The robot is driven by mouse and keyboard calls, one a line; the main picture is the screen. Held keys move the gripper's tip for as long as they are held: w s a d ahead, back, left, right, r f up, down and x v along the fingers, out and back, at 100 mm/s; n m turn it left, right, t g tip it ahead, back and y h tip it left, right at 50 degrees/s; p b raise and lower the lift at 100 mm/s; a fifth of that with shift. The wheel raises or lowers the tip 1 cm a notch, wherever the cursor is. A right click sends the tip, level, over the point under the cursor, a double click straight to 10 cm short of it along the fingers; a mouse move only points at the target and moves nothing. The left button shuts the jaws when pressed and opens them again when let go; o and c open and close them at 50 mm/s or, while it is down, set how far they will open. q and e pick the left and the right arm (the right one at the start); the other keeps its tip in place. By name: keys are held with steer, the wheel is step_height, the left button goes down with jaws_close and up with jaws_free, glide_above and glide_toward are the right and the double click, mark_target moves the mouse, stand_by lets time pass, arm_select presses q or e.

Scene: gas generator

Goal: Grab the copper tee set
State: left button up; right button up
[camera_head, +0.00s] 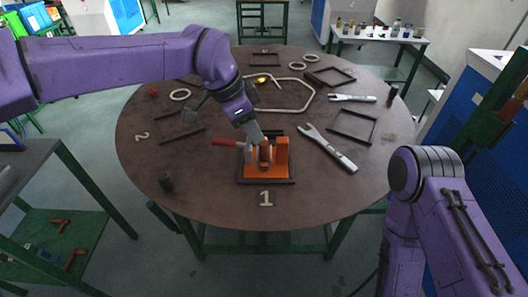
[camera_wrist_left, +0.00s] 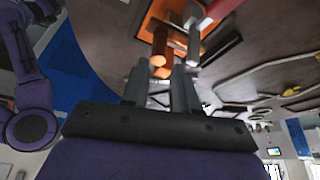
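The copper tee set (camera_head: 264,158) stands upright in an orange fixture (camera_head: 282,156) at the front middle of the round table. A red-handled clamp (camera_head: 224,143) is at the fixture's left. My left gripper (camera_head: 259,138) reaches down from above at the top of the copper piece and partly hides it. In the left wrist view, the two fingers (camera_wrist_left: 160,80) are apart, with the copper end (camera_wrist_left: 160,61) showing just beyond and between their tips. I cannot tell whether they touch it. My right arm is at the lower right; its gripper is out of view.
The round brown table (camera_head: 330,200) also holds two silver wrenches (camera_head: 328,148) (camera_head: 352,98), dark square frames, metal rings and a bent tube. A white numeral 1 (camera_head: 266,198) lies before the fixture.

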mark_target(263, 143)
arm_select(q)
steer(key=p+x, duration=0.2)
steer(key=x, duration=0.4)
steer(key=shift+d+r+p, duration=0.1)
steer(key=shift+p, duration=0.3)
steer(key=shift+f, duration=0.2)
jaws_close()
steer(key=shift+r, duration=0.15)
